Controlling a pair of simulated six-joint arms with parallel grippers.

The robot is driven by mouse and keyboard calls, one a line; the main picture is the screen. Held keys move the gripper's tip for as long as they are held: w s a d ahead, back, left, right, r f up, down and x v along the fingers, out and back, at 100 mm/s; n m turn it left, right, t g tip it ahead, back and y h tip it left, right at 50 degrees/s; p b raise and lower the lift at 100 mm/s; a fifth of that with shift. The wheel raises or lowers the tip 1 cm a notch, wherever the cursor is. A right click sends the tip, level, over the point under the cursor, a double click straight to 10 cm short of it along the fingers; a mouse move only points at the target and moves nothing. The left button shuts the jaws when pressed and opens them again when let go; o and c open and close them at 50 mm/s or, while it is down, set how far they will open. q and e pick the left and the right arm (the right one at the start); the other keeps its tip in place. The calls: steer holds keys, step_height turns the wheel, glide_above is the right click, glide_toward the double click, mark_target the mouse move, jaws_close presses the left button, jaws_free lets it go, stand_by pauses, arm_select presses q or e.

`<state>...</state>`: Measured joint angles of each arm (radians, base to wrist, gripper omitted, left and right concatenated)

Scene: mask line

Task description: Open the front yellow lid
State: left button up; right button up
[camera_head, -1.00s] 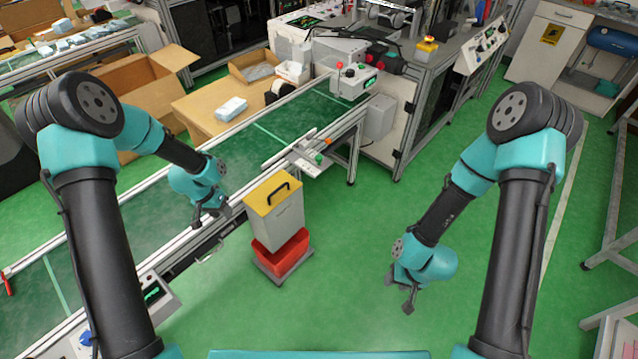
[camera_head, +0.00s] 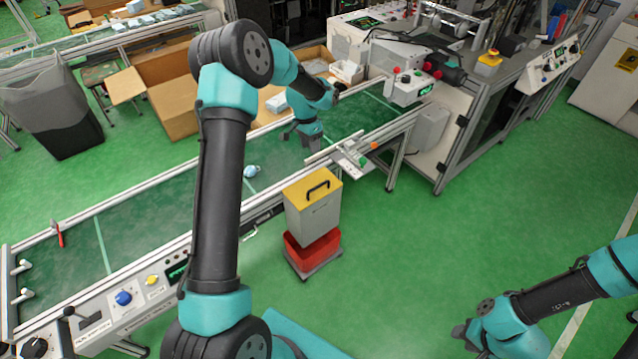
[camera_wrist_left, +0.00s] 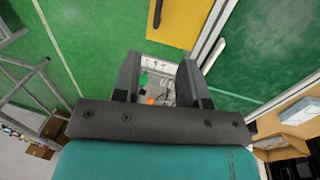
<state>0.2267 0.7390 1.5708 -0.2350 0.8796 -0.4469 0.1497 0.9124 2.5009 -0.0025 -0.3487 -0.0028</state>
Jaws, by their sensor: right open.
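The yellow lid (camera_head: 314,187) with a black handle is shut on a grey box (camera_head: 312,221), stacked in a red bin beside the conveyor. It also shows as a yellow panel at the top of the left wrist view (camera_wrist_left: 177,22). My left gripper (camera_head: 309,146) is over the conveyor belt, beyond the lid and apart from it. In the left wrist view its fingers (camera_wrist_left: 158,82) are spread with nothing between them. My right gripper (camera_head: 468,338) is low at the lower right, away from the box, open, its fingertips only partly clear.
The conveyor belt (camera_head: 150,214) with metal rails runs behind the box. A small white-blue item (camera_head: 251,170) lies on it. A metal bracket (camera_head: 352,160) juts from the rail near the lid. A control box (camera_head: 408,88) stands at the belt's far end. Green floor right of the box is clear.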

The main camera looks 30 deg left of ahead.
arm_select(q)
glide_above(317, 183)
steer(key=s+d, duration=0.3)
steer(key=s, duration=0.1)
steer(key=f, duration=1.7)
steer(key=shift+s+a, duration=0.15)
steer(key=shift+a, duration=0.05)
jaws_close()
